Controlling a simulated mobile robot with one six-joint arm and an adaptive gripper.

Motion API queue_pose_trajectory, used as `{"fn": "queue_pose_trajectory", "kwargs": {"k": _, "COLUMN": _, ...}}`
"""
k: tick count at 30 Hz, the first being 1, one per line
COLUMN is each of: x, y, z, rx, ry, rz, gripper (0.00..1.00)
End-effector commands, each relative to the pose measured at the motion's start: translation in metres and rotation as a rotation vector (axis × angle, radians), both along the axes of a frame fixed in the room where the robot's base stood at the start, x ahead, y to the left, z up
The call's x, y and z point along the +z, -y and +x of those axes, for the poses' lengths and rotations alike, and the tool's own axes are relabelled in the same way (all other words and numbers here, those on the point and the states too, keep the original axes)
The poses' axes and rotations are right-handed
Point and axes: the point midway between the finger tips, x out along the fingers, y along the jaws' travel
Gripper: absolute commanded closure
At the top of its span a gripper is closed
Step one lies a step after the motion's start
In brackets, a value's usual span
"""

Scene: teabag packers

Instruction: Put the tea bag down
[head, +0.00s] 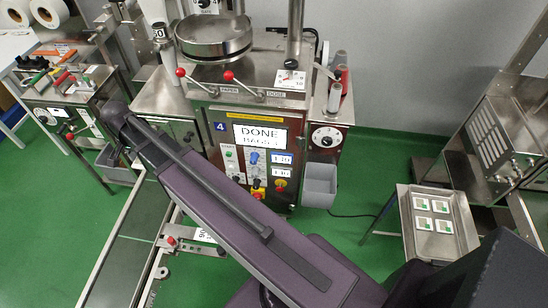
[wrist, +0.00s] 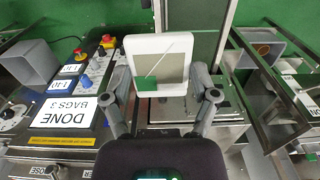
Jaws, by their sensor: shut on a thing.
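The tea bag (wrist: 172,65) is in the wrist view, a flat white-edged square with a beige middle, a green tag and a thin string. My gripper (wrist: 161,84) is shut on it, one finger at each side, and holds it upright in front of the camera. In the head view my dark purple arm crosses the middle, and neither the gripper nor the held tea bag can be made out. A steel tray (head: 440,251) at the right holds several similar tea bags (head: 421,204) with green tags, laid flat.
The packing machine (head: 262,160) stands in the middle with a display reading DONE BAGS; the wrist view shows it at left (wrist: 62,116). A grey bin (head: 320,186) hangs at its right side. A belt-like steel frame (head: 125,240) lies at left. Green floor is open between machine and tray.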

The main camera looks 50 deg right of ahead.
Motion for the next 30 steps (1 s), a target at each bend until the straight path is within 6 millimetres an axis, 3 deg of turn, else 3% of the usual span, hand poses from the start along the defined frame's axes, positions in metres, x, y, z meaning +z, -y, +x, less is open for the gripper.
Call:
{"fn": "queue_pose_trajectory", "kwargs": {"k": 1, "x": 0.017, "y": 0.000, "z": 0.000, "rx": 0.000, "ry": 0.000, "rz": 0.000, "gripper": 0.35}}
{"fn": "queue_pose_trajectory", "kwargs": {"k": 3, "x": 0.027, "y": 0.000, "z": 0.000, "rx": 0.000, "ry": 0.000, "rz": 0.000, "gripper": 0.35}}
{"fn": "queue_pose_trajectory", "kwargs": {"k": 10, "x": 0.049, "y": 0.000, "z": 0.000, "rx": 0.000, "ry": 0.000, "rz": 0.000, "gripper": 0.35}}
{"fn": "queue_pose_trajectory", "kwargs": {"k": 30, "x": 0.053, "y": 0.000, "z": 0.000, "rx": 0.000, "ry": 0.000, "rz": 0.000, "gripper": 0.35}}
